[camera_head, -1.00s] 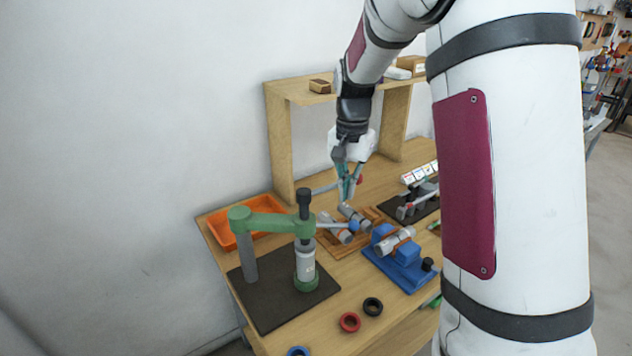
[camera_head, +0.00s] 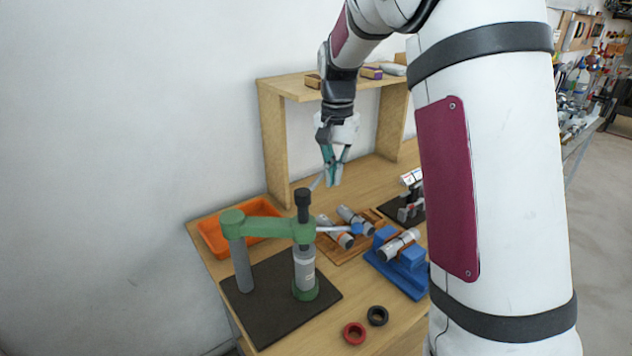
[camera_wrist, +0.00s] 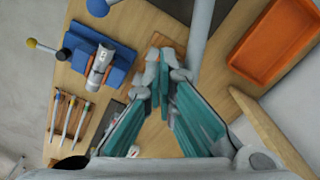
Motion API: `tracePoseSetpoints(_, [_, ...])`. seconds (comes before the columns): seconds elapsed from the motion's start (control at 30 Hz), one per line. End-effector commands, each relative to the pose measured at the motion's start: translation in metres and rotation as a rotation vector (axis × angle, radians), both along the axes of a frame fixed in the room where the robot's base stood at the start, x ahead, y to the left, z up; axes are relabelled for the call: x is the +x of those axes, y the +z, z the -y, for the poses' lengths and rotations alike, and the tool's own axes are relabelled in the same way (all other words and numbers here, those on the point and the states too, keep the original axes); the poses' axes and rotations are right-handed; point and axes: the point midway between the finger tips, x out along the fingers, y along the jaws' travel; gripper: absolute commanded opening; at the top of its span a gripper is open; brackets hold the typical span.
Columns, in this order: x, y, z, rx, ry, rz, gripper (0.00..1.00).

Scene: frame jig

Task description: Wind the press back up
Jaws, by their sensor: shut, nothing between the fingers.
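The press (camera_head: 268,228) has a green arm on a grey post, standing on a dark base plate. Its black-topped spindle (camera_head: 303,205) is above a grey cylinder (camera_head: 305,262) that stands in a green ring. I cannot tell whether the press touches the cylinder. A grey handle bar (camera_head: 330,229) runs right from the spindle to a blue knob (camera_head: 357,229); another bar (camera_head: 317,182) slants up toward my gripper. My gripper (camera_head: 333,183) is shut and empty, pointing down above and right of the spindle. In the wrist view a grey bar (camera_wrist: 201,35) passes beside the teal fingers.
An orange bin (camera_head: 212,236) is behind the press. A wooden shelf (camera_head: 273,140) stands at the back. A blue fixture (camera_head: 398,275) holding a cylinder and a wooden tray (camera_head: 347,256) with cylinders lie right. A red ring (camera_head: 354,333) and black ring (camera_head: 377,315) lie in front.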

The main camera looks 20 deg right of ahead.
Motion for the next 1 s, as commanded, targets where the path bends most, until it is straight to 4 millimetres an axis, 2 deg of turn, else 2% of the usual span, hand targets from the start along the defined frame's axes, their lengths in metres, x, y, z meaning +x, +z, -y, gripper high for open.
tracePoseSetpoints(0.17, [0.006, -0.001, -0.004, 0.000, 0.001, 0.000, 0.00])
tracePoseSetpoints(0.4, [0.035, -0.002, -0.022, 0.000, 0.001, 0.001, 0.00])
tracePoseSetpoints(0.77, [0.036, 0.000, -0.026, 0.001, 0.001, -0.001, 0.00])
tracePoseSetpoints(1.0, [0.055, -0.001, -0.054, 0.001, 0.003, 0.000, 0.00])
